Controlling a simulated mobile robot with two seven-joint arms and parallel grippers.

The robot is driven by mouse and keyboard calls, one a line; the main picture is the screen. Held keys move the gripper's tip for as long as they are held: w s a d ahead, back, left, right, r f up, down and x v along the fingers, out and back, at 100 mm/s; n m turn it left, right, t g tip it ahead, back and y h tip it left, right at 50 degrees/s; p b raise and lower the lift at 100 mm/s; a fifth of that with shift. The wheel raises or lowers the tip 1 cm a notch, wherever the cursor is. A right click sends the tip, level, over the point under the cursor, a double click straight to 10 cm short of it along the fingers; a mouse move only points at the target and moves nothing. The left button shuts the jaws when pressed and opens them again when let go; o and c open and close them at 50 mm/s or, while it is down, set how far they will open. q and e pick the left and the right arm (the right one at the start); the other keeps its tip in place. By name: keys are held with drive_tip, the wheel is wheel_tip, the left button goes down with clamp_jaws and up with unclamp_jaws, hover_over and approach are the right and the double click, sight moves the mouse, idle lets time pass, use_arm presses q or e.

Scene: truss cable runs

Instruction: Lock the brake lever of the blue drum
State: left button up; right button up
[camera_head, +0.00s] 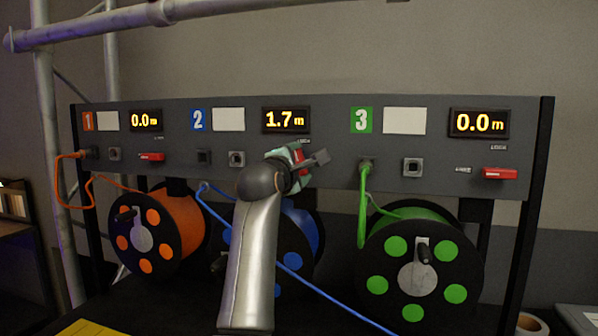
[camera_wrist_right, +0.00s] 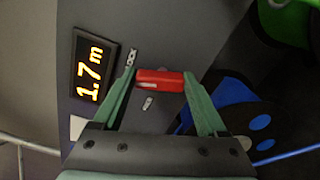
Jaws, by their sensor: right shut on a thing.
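The blue drum (camera_head: 302,226) stands at the middle of the rack, partly hidden behind my right arm. It also shows dark blue in the right wrist view (camera_wrist_right: 232,92). Its red brake lever (camera_wrist_right: 160,80) is on the panel below the 1.7 m display and stands upright along the panel. My right gripper (camera_wrist_right: 160,78) is shut on the lever, one green finger at each end. In the head view the gripper (camera_head: 300,164) hides most of the lever. My left gripper is not in view.
The orange drum (camera_head: 183,222) is on the left and the green drum (camera_head: 432,230) on the right. Their red levers (camera_head: 151,157) and (camera_head: 500,174) lie sideways. A blue cable (camera_head: 330,298) runs from the panel toward the lower right. Truss tubes (camera_head: 90,28) stand at the upper left.

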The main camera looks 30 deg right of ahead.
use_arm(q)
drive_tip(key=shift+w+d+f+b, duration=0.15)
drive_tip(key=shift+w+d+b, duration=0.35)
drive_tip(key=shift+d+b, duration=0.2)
use_arm(e)
drive_tip(key=m, duration=0.3)
drive_tip(key=shift+f, duration=0.15)
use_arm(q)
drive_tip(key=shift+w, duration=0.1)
use_arm(e)
drive_tip(key=shift+m, duration=0.5)
drive_tip(key=o, duration=1)
drive_tip(key=shift+c, duration=0.2)
drive_tip(key=o, duration=0.3)
drive_tip(key=shift+s, duration=0.1)
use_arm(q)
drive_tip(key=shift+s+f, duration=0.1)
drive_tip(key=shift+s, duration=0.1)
use_arm(e)
drive_tip(key=shift+o, duration=0.2)
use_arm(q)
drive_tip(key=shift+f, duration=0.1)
